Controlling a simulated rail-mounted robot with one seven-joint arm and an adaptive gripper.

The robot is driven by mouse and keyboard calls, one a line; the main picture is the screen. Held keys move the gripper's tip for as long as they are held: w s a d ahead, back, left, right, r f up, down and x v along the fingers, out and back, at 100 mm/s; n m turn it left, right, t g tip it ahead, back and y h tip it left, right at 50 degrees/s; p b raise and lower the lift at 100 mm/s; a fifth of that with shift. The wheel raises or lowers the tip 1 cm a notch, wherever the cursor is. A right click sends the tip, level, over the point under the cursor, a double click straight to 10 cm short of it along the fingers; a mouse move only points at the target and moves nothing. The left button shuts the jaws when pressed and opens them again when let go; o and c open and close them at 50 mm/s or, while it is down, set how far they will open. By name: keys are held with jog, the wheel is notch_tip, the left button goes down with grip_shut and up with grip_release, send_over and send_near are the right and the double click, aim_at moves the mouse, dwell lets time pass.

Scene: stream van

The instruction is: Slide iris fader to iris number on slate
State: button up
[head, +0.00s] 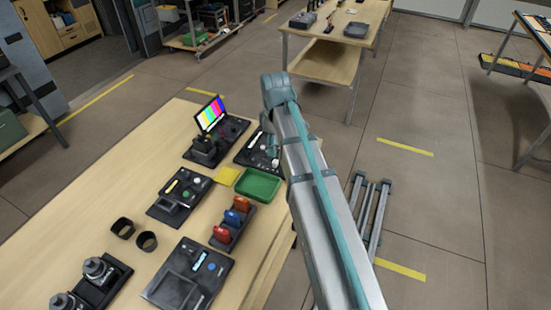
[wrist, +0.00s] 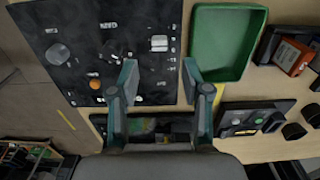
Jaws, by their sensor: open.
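A black control panel (wrist: 75,35) fills the upper left of the wrist view. It carries a grey knob (wrist: 58,54), an orange button (wrist: 95,84), light lettering too small to read, and a pale block with tick marks (wrist: 158,43) that may be the iris fader. The panel also shows in the head view (head: 248,158), partly hidden by my arm. My gripper (wrist: 158,82) is open, its fingers apart with nothing between them, over the panel's lower right edge. In the head view my gripper (head: 273,142) points down there. I cannot pick out the slate or its number.
A green tray (head: 258,186) and yellow pad (head: 227,176) lie beside the panel. A colour-bar monitor (head: 211,114) stands behind. A rack of red, blue and orange pieces (head: 233,222), dark rings (head: 147,240) and other panels (head: 190,275) stand nearer.

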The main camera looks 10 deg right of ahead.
aim_at(275, 161)
jog(key=shift+f+p, duration=0.7)
jog(key=shift+f, duration=2.9)
grip_shut()
